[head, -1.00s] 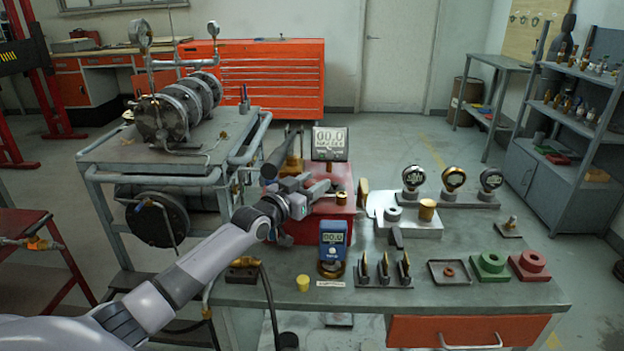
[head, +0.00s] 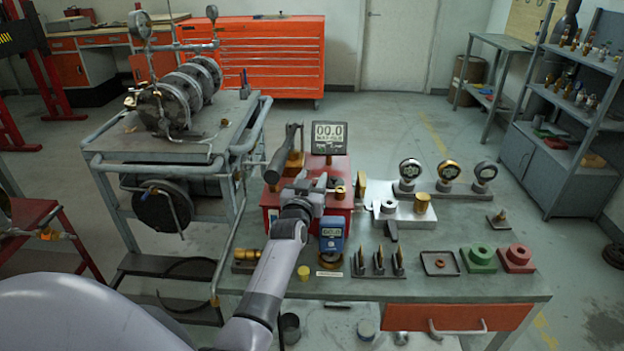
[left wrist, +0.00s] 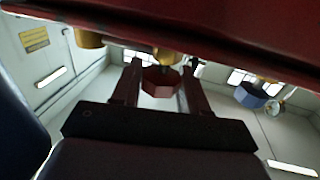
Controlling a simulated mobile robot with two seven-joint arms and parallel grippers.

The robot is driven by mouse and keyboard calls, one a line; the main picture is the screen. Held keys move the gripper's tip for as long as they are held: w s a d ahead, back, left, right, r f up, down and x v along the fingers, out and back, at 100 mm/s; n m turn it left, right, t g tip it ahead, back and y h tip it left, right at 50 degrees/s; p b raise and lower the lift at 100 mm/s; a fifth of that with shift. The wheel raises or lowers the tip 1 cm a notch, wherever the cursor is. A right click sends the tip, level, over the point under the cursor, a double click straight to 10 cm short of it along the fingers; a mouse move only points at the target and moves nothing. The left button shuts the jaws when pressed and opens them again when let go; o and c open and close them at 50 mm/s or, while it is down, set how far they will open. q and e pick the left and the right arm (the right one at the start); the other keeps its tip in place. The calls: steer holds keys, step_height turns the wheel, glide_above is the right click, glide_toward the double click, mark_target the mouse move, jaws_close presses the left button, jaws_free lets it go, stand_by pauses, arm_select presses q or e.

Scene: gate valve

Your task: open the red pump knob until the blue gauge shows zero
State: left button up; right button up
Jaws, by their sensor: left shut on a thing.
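The red pump (head: 340,222) stands on the bench with a grey digital display (head: 328,136) above it, which seems to read 00.0. The blue gauge (head: 331,235) stands at the pump's front; its digits are too small to read surely. It also shows in the left wrist view (left wrist: 252,96). The head view hides the knob behind my gripper. My right gripper is not in view.
A black-handled pump lever (head: 282,158) rises left of the display. Right of the pump are a silver block (head: 400,216) and several dial gauges (head: 447,172). In front stand pointed tools (head: 379,263), a small tray (head: 440,263), and green (head: 480,258) and red (head: 516,258) blocks.

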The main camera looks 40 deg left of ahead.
arm_select(q)
steer(key=shift+n+g+y, duration=0.3)
steer(key=shift+n+y, duration=0.1)
steer(key=shift+y, duration=0.2)
steer(key=o, duration=1)
steer(key=shift+c, duration=0.2)
steer(key=shift+s, duration=0.1)
